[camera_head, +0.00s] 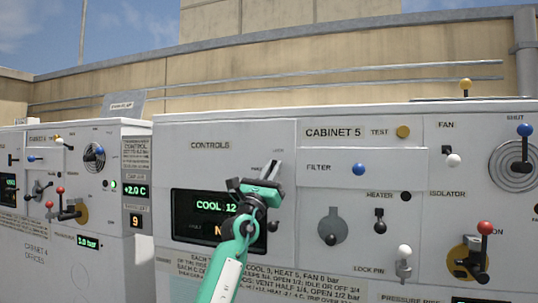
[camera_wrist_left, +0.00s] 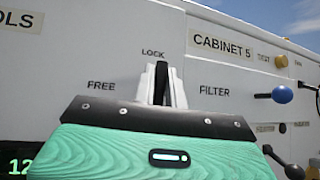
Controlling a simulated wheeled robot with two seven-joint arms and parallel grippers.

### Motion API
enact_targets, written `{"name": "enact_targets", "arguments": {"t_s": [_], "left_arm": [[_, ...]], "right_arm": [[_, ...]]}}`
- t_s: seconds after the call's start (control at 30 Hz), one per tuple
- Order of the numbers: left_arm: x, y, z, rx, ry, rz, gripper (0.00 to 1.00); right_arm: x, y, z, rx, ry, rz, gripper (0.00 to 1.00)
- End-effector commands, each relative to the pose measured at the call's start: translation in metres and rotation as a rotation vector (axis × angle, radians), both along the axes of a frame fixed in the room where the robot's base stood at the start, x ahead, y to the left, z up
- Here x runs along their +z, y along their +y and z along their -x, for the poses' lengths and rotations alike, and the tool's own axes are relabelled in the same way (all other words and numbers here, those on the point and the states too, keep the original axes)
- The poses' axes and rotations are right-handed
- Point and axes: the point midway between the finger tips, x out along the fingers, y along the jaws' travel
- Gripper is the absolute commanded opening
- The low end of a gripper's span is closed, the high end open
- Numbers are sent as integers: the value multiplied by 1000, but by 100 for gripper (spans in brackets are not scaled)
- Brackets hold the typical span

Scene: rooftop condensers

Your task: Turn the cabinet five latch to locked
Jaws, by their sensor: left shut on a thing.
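Cabinet five (camera_head: 330,270) is the large white cabinet with the CABINET 5 label. Its latch (camera_wrist_left: 161,82) is a dark upright lever between my left gripper's pale fingers in the left wrist view. The latch points up toward the word LOCK, with FREE off to its left. My left gripper (camera_head: 273,170) is shut on the latch, on the panel right of CONTROLS. The latch is largely hidden by the fingers and the gripper body. My right gripper is in neither view.
A dark display (camera_head: 198,204) reading COOL 12 is partly covered by my left arm. To the right are a blue FILTER knob (camera_head: 359,169), a black heater switch (camera_head: 379,221) and a red-knobbed lever (camera_head: 484,229). Another cabinet (camera_head: 60,250) stands at the left.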

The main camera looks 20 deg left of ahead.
Motion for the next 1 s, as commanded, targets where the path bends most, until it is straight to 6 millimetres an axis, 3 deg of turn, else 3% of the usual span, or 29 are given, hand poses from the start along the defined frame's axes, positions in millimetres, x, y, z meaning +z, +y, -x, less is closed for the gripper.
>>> {"name": "enact_targets", "arguments": {"t_s": [0.2,0.77,0.8,0.87,0.9,1.0], "left_arm": [[0,2,-1,1,6,62,0],[-1,4,-1,3,3,85,0],[-1,4,-1,3,3,85,19],[0,3,-1,2,3,84,30],[0,3,-1,2,3,84,35],[0,2,-1,2,3,83,35]], "right_arm": [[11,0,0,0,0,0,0],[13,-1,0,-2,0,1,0],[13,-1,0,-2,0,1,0],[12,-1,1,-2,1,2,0],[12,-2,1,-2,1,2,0],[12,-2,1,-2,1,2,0]]}}
